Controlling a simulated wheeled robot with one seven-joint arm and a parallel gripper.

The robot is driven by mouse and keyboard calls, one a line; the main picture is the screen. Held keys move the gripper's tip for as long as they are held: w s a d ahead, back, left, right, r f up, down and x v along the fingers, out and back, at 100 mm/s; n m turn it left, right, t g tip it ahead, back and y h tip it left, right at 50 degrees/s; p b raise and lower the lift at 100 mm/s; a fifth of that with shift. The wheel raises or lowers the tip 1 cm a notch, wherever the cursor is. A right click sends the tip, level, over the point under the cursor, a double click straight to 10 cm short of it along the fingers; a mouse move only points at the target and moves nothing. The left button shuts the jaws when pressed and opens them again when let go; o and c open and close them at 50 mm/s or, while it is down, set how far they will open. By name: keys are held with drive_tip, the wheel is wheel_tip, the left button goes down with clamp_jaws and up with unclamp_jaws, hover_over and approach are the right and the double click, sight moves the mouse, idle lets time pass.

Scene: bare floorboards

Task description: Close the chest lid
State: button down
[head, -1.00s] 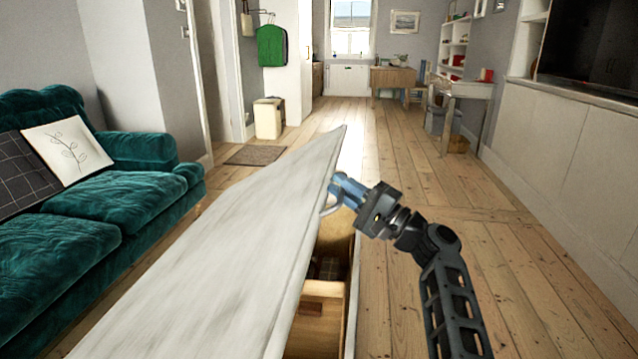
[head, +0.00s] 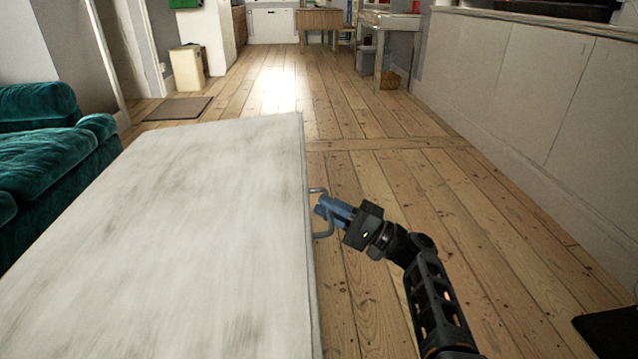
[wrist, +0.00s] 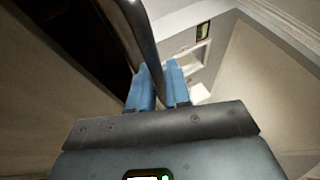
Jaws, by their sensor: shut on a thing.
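The chest lid (head: 190,210) is a worn, pale grey-white panel at the lower left of the head view. It looks close to level, and the chest's inside and front are hidden beneath it. A curved metal handle (head: 327,233) stands out from its right edge. My gripper (head: 322,207) is shut on this handle, its blue fingers coming from the right. In the wrist view, the handle (wrist: 146,40) runs between my blue fingers (wrist: 160,82). A dark strip shows to the left of the handle there; I cannot tell whether it is an open gap under the lid.
A teal sofa (head: 45,150) stands to the left of the chest. A doormat (head: 180,109) and desk (head: 388,25) are farther back.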

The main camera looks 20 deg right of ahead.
wheel_tip(320, 180, down, 8)
drive_tip(key=b, duration=0.1)
drive_tip(key=shift+r, duration=0.15)
drive_tip(key=shift+s, duration=0.15)
drive_tip(key=c, duration=1.4)
unclamp_jaws()
drive_tip(key=shift+f, duration=0.2)
drive_tip(key=shift+c, duration=0.2)
drive_tip(key=shift+d, duration=0.15)
drive_tip(key=v, duration=0.7)
drive_tip(key=shift+d+r+p, duration=0.25)
drive_tip(key=shift+p, duration=0.1)
drive_tip(key=shift+s, duration=0.1)
